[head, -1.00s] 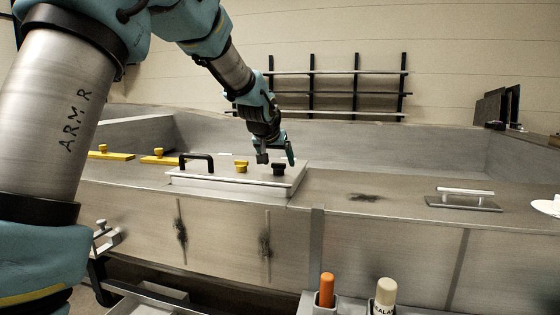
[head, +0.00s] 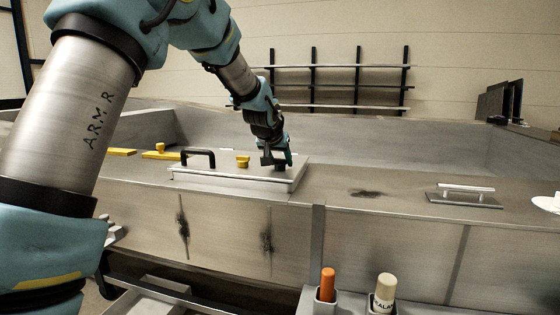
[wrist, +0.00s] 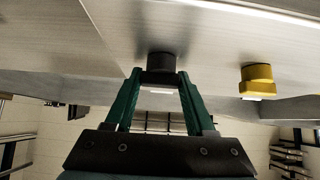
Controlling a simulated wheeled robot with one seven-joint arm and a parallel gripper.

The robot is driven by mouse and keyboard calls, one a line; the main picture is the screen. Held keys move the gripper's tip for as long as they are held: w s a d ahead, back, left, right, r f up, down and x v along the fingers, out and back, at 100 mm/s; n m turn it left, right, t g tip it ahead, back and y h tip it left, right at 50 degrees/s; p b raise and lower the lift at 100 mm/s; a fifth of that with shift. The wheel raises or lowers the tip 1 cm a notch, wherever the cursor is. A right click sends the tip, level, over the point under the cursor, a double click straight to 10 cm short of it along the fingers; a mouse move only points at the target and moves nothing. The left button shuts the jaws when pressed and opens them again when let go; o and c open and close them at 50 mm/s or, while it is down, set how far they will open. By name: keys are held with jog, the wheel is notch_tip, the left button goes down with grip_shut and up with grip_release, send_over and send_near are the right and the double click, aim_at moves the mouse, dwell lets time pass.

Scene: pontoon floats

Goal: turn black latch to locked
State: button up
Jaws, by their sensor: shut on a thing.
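The black latch (wrist: 160,64) is a short round knob on the pale hatch lid. In the wrist view it stands between the tips of my gripper (wrist: 158,78). In the head view my gripper (head: 277,162) reaches down over the right end of the lid (head: 230,179) and hides most of the latch (head: 280,168). The gripper is shut on the black latch. How far the latch is turned cannot be told. A yellow latch (head: 243,161) stands to the left on the same lid, and it also shows in the wrist view (wrist: 257,79).
A black handle (head: 198,157) stands on the lid's left side. A plate with a silver handle (head: 465,191) lies to the right on the metal deck. Yellow pieces (head: 160,152) lie at far left. Orange (head: 328,283) and cream (head: 385,290) tubes stand in front holders.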

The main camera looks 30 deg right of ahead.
grip_shut()
